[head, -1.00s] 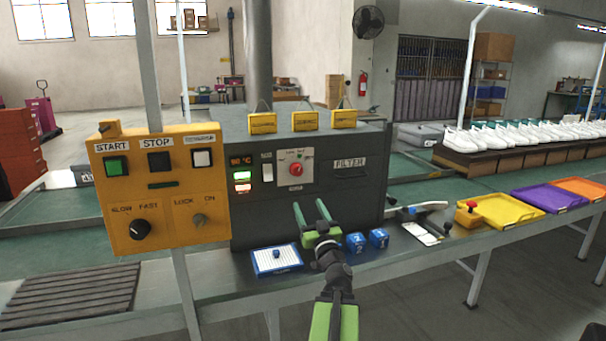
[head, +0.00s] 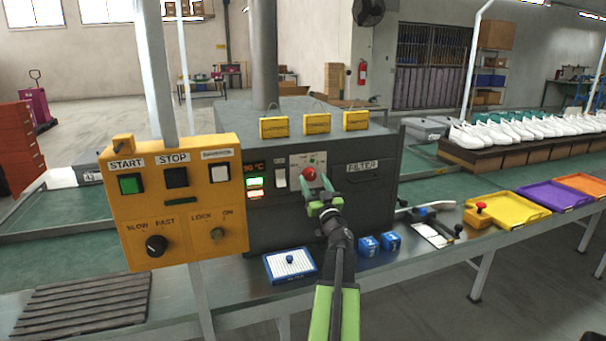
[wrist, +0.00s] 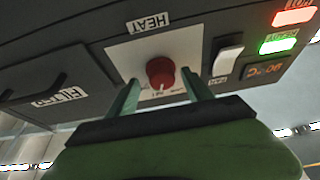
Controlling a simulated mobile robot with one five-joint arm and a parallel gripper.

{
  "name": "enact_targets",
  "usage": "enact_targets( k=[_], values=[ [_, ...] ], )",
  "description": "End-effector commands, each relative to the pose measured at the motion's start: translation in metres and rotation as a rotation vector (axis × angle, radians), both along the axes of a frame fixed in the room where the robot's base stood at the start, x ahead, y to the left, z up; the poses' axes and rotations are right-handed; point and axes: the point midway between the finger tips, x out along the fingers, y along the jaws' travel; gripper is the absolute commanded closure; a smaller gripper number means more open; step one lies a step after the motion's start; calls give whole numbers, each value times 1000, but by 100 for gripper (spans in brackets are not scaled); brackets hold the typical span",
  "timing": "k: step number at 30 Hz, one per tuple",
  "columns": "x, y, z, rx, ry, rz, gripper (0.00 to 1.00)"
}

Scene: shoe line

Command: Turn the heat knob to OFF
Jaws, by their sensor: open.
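The red heat knob (head: 309,173) sits on a pale plate on the front of the dark grey heater box (head: 375,205). In the wrist view the knob (wrist: 160,72) is below the HEAT label, with a light pointer mark on its lower part. My gripper (head: 318,184) is open in front of the knob. In the wrist view its two green fingers (wrist: 160,93) stand to the left and right of the knob, with gaps on both sides. I cannot tell whether the tips reach as deep as the knob.
A white rocker switch (wrist: 227,60) and lit displays (wrist: 278,44) are beside the knob plate. A yellow control panel (head: 182,205) stands at the left. Blue cubes (head: 380,244) and a white-topped blue tray (head: 277,272) lie on the bench below.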

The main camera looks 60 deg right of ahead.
Motion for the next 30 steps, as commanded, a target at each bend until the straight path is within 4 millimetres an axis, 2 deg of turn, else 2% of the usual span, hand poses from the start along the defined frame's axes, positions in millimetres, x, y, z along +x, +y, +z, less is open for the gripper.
enact_targets(
  k=[3, 11, 24, 25, 26, 30],
  values=[
    [3, -5, 4, 0, 0, 0, 41],
    [5, -4, 3, 0, 0, 2, 41],
    [5, -4, 3, 1, -1, 3, 97],
    [5, -4, 3, 1, -1, 3, 100],
    [4, -12, 3, 0, 0, 0, 100],
    [4, -6, 4, -3, 2, 1, 100]
  ],
)
